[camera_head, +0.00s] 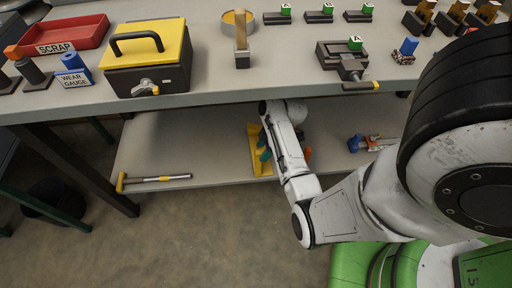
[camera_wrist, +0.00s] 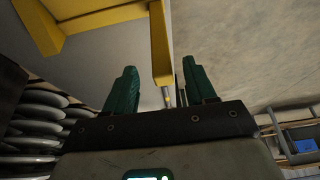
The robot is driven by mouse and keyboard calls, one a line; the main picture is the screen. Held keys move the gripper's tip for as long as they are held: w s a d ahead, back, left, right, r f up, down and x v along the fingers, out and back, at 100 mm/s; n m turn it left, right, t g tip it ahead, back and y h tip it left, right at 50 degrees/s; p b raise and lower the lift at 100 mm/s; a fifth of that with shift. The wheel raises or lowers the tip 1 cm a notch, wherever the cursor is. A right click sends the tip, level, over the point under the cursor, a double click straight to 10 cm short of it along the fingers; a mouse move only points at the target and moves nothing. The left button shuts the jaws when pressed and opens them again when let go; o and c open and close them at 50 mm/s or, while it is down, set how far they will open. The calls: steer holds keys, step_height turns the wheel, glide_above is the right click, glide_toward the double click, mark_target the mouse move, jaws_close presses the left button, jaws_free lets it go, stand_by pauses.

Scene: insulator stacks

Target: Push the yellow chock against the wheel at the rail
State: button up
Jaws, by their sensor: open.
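A yellow angular piece (camera_head: 254,140) lies on the lower shelf; I cannot tell for sure that it is the chock. My gripper (camera_head: 264,147) reaches down under the bench beside it, with its teal fingertips over or against it. In the wrist view, the yellow piece (camera_wrist: 100,18) spans the upper left, and one bar of it comes down between the fingers of my gripper (camera_wrist: 159,68). The fingers are apart, and I cannot tell whether they touch the bar. I cannot make out a wheel or a rail; my arm hides part of the shelf.
The lower shelf (camera_head: 215,135) sits beneath the bench top (camera_head: 205,98), whose front edge overhangs my arm. A yellow-ended tool (camera_head: 155,180) lies at the shelf's left, a blue and orange item (camera_head: 365,143) at the right. Grey stacked discs (camera_wrist: 35,118) are left in the wrist view.

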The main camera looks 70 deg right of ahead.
mark_target(259, 156)
steer(key=b+x, duration=0.1)
steer(key=x, duration=0.3)
steer(key=shift+a+f+b, duration=0.1)
steer(key=shift+f+b, duration=0.1)
steer(key=shift+b, duration=0.15)
steer(key=shift+c, duration=0.4)
jaws_close()
stand_by(0.5)
steer(key=shift+r, duration=0.1)
